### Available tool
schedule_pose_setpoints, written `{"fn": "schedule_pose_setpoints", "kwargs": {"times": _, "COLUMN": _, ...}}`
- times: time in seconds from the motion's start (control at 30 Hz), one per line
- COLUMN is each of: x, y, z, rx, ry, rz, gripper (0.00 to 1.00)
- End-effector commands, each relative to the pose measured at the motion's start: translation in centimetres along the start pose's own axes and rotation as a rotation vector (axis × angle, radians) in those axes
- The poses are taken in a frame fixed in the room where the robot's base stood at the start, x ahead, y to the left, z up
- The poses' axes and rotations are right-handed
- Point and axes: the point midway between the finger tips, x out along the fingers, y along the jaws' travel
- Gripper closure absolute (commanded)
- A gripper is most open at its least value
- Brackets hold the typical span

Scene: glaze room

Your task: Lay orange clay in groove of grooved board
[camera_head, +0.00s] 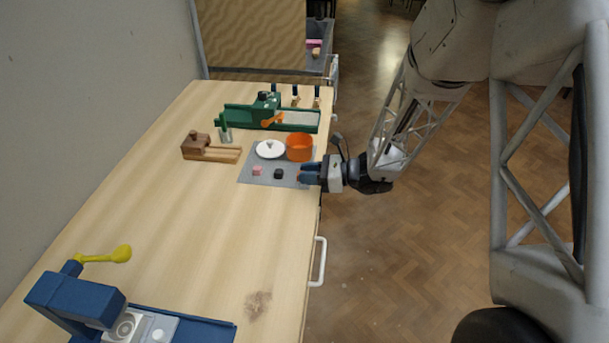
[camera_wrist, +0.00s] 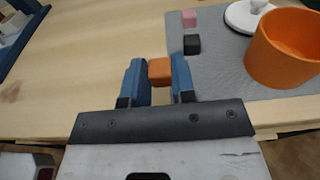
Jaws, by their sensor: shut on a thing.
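My gripper (camera_head: 303,174) reaches in from the right over the table's right edge, at the front right corner of the grey mat. In the wrist view its blue fingers (camera_wrist: 159,82) are shut on the small orange clay cube (camera_wrist: 159,70). Whether the cube touches the surface below is unclear. What looks like the grooved board (camera_head: 226,155), a wooden piece with a long channel and a darker block on its left end, lies left of the mat, apart from my gripper.
The grey mat (camera_head: 246,176) holds an orange pot (camera_head: 300,148), a white lid (camera_head: 270,150), a pink cube (camera_head: 257,171) and a black cube (camera_head: 278,174). A green device (camera_head: 240,116) stands behind. A blue press (camera_head: 75,298) is at the near left. The table's middle is clear.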

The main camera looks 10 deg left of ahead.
Motion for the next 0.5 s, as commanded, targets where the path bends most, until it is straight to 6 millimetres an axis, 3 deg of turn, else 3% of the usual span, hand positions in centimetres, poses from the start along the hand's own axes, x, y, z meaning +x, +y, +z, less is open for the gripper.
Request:
{"fn": "schedule_pose_setpoints", "kwargs": {"times": 0.2, "x": 0.55, "y": -1.19, "z": -0.05, "rx": 0.0, "ry": 0.0, "rz": 0.0, "gripper": 0.98}}
{"fn": "schedule_pose_setpoints", "kwargs": {"times": 0.5, "x": 0.57, "y": -1.23, "z": -0.05, "rx": 0.0, "ry": 0.0, "rz": 0.0, "gripper": 0.98}}
